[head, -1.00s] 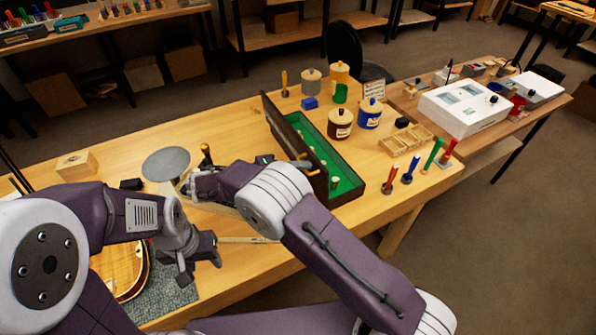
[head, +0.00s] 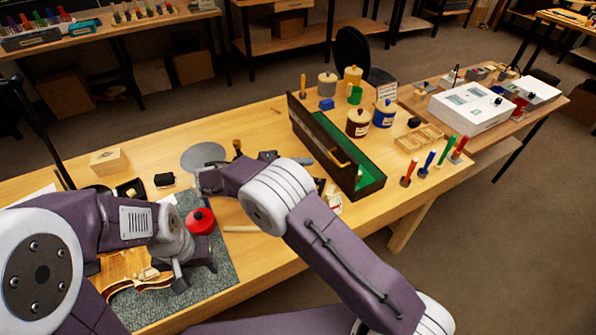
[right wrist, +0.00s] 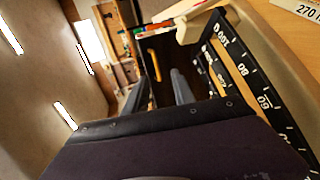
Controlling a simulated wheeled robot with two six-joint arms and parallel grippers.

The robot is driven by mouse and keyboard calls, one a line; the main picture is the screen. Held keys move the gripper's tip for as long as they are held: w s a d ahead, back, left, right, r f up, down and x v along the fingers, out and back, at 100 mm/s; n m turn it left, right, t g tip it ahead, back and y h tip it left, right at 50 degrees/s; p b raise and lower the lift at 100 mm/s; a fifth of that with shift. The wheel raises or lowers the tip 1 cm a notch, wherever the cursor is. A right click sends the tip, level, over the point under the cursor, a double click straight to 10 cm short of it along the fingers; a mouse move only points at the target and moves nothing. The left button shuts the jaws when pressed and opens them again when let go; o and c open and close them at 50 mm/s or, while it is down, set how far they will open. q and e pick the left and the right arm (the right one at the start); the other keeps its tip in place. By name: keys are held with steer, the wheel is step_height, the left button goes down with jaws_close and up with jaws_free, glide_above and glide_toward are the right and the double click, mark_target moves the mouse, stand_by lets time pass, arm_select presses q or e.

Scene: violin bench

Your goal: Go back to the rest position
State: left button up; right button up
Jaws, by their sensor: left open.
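My left gripper (head: 196,275) is at the lower left of the head view, above the grey mat (head: 220,262) and beside the violin body (head: 125,268). It is open, with nothing seen in it. My right arm reaches in from the lower right, and its gripper (head: 296,162) is partly hidden behind my own wrist, left of the long green-lined case (head: 372,187). In the right wrist view its two fingers (right wrist: 168,85) stand apart with a gap between them. A yellow handle (right wrist: 153,66) shows beyond the fingers; in the head view a yellow piece (head: 341,160) lies in the case.
A red round object (head: 200,221) and a grey disc (head: 204,155) are near my wrists. Jars (head: 358,122), a wooden tray (head: 418,138) and upright coloured tools (head: 428,160) stand right of the case. A ruler (right wrist: 245,75) shows close in the right wrist view.

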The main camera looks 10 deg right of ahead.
steer(key=shift+x, duration=0.8)
steer(key=shift+a+r, duration=0.1)
steer(key=shift+a, duration=0.05)
steer(key=d+r+m+g, duration=0.3)
steer(key=d+r, duration=0.3)
steer(key=d, duration=0.3)
steer(key=s+d+m+g+y+p, duration=0.1)
steer(key=s+d+m+g+y, duration=0.2)
steer(key=s+d, duration=0.55)
steer(key=s+a+f+y, duration=0.1)
steer(key=s+f+y, duration=0.55)
steer(key=s, duration=0.45)
arm_select(q)
steer(key=shift+w+d+r, duration=0.2)
steer(key=shift+d+r, duration=0.3)
steer(key=shift+r, duration=0.2)
arm_select(e)
steer(key=s+a+f+n+t+y, duration=0.1)
steer(key=a+f+y, duration=0.3)
steer(key=a, duration=0.4)
steer(key=shift+a+f+n+t, duration=0.2)
steer(key=shift+f+n+t, duration=0.2)
steer(key=shift+f+t, duration=0.4)
